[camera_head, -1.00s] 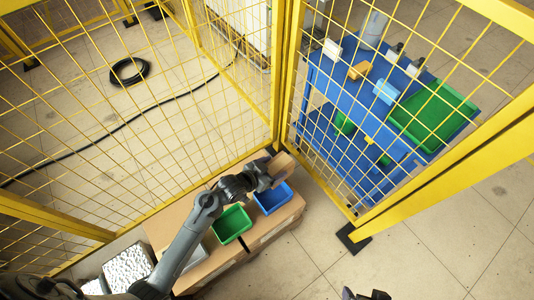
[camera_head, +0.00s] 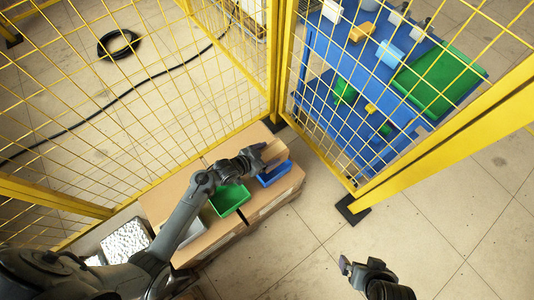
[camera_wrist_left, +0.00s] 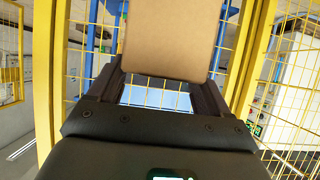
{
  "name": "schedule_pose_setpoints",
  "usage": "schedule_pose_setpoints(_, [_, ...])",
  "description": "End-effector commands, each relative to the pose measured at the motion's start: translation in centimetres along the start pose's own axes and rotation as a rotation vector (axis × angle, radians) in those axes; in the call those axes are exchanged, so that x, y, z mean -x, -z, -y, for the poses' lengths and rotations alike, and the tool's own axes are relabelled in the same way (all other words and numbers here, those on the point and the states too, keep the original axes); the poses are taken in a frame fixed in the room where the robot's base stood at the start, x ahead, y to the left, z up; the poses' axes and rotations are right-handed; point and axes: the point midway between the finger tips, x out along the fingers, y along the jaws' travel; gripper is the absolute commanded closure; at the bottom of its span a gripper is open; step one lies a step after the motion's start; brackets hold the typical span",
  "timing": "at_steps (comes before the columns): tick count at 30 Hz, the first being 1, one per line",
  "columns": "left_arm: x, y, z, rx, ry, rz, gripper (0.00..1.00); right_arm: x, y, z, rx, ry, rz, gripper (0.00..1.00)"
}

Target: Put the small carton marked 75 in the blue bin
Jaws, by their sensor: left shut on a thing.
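The small carton (camera_head: 272,153) is brown and is held above the blue bin (camera_head: 274,176). My left gripper (camera_head: 258,158) is shut on it. In the left wrist view the carton (camera_wrist_left: 172,38) stands between the two fingers (camera_wrist_left: 165,88), and its plain brown face shows; no mark 75 is visible. The blue bin stands at the right end of the cardboard-coloured surface, partly hidden by the carton and gripper. My right gripper (camera_head: 346,266) is at the bottom of the head view, over the floor; its jaw opening is unclear.
A green bin (camera_head: 228,199) stands left of the blue bin, on large cardboard boxes (camera_head: 165,198). Yellow mesh fencing (camera_head: 272,75) rises close behind. A blue cart (camera_head: 340,58) with a green tray (camera_head: 440,80) stands beyond the fence. The floor at right is clear.

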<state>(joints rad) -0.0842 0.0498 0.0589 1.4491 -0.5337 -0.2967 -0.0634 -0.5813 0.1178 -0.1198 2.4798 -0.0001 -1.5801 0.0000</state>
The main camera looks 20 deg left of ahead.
Motion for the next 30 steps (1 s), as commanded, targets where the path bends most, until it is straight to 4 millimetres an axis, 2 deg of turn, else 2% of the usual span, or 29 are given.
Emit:
schedule_pose_setpoints(1, [-0.4,-0.6,0.0,0.0,0.001,-0.003,0.89,-0.8,-0.2,0.0,0.001,-0.001,0.0,0.0])
schedule_pose_setpoints(10, [-1.4,-2.4,0.0,-0.001,0.001,-0.002,0.89,-3.0,-1.0,0.0,0.005,-0.004,0.0,0.0])
schedule_pose_setpoints(21, [-2.6,-4.6,0.0,-0.001,0.0,-0.002,0.89,-4.3,-1.3,0.0,0.005,-0.004,0.0,0.0])
schedule_pose_setpoints(30, [-3.1,-5.5,0.0,-0.001,0.0,-0.002,0.89,-4.7,-1.5,0.1,0.002,-0.002,-0.001,0.0])
